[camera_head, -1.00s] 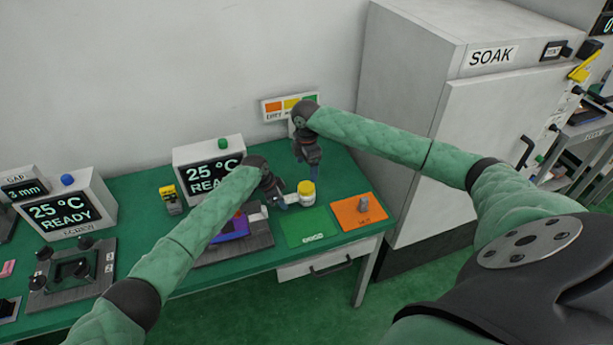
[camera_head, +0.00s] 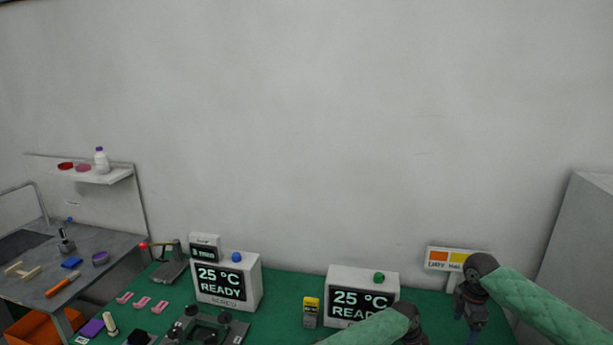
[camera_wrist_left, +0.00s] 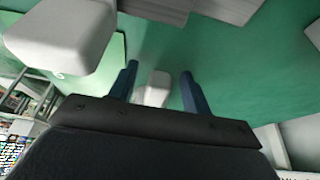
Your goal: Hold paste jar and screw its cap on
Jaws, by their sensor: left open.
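The paste jar and its cap are not in the head view now, which cuts off the front of the green bench. In the left wrist view my left gripper (camera_wrist_left: 160,82) is open, its two blue fingers apart. A small white object (camera_wrist_left: 154,92) shows between or beyond the fingers; I cannot tell whether it is the jar or whether a finger touches it. A larger pale rounded block (camera_wrist_left: 62,38) is close at the upper left, also unclear. In the head view my right gripper (camera_head: 474,324) hangs down at the lower right; its fingertips are too small to read.
Two display boxes reading 25 °C READY (camera_head: 228,282) stand on the green bench (camera_head: 283,290). A small yellow-topped item (camera_head: 311,312) is between them. A coloured sign (camera_head: 449,259) stands behind my right gripper. A grey side table (camera_head: 100,270) with tools is at left.

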